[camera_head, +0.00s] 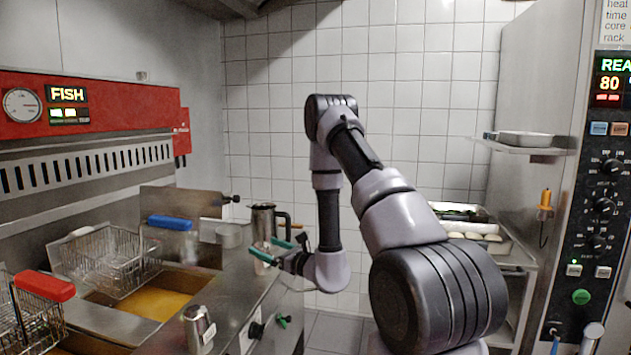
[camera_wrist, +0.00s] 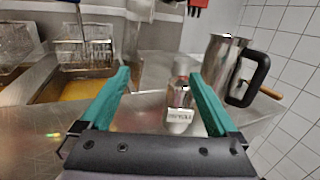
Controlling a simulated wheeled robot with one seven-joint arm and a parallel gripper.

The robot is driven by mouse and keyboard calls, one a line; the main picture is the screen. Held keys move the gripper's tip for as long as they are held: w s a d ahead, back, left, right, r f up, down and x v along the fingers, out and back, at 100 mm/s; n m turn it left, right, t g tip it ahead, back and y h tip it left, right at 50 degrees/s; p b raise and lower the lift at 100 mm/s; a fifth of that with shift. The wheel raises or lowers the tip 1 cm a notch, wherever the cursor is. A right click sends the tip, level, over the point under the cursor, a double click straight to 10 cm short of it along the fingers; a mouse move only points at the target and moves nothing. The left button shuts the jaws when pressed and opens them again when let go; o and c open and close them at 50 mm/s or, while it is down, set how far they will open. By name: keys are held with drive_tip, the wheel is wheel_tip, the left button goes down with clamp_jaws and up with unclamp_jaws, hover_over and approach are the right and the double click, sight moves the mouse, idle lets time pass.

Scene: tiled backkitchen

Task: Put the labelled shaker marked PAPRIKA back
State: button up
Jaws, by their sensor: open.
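My gripper (camera_head: 264,249) is over the back part of the steel counter. In the wrist view its teal fingers (camera_wrist: 159,75) are spread open. A small metal shaker (camera_wrist: 179,96) with a pale label stands upright between and beyond the fingers, nearer the right one. The label's writing is too small to read with certainty. I cannot tell whether a finger touches it. Another metal shaker (camera_head: 198,326) stands at the near end of the counter in the head view; no label is readable on it.
A tall steel jug (camera_head: 263,222) with a dark handle stands close beside my gripper; in the wrist view it is just right of the right finger (camera_wrist: 222,66). Fryer baskets (camera_head: 110,256) and oil (camera_head: 150,302) lie left. A loaded rack (camera_head: 520,256) and control panel (camera_head: 603,200) stand right.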

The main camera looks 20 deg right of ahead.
drive_tip(key=s+a+r+n+g+y, duration=0.3)
drive_tip(key=a+r+n+y, duration=0.1)
drive_tip(key=r, duration=0.3)
drive_tip(key=s+a+r+n+g+y, duration=0.3)
drive_tip(key=a+r+n+g, duration=0.1)
drive_tip(key=r, duration=0.3)
drive_tip(key=s+a+r+n+g+h, duration=0.25)
drive_tip(key=s+r+n+g, duration=0.6)
drive_tip(key=s, duration=0.45)
drive_tip(key=s+d+r+n+t+h, duration=0.3)
drive_tip(key=s+d+r+n+h, duration=0.1)
drive_tip(key=d, duration=0.4)
drive_tip(key=s+d+r+n+t+h, duration=0.3)
drive_tip(key=s+d+n+t+h, duration=0.1)
drive_tip(key=s+d+h, duration=0.3)
drive_tip(key=shift+d+r+n+h, duration=0.35)
drive_tip(key=shift+d+h, duration=0.1)
drive_tip(key=shift+h, duration=0.2)
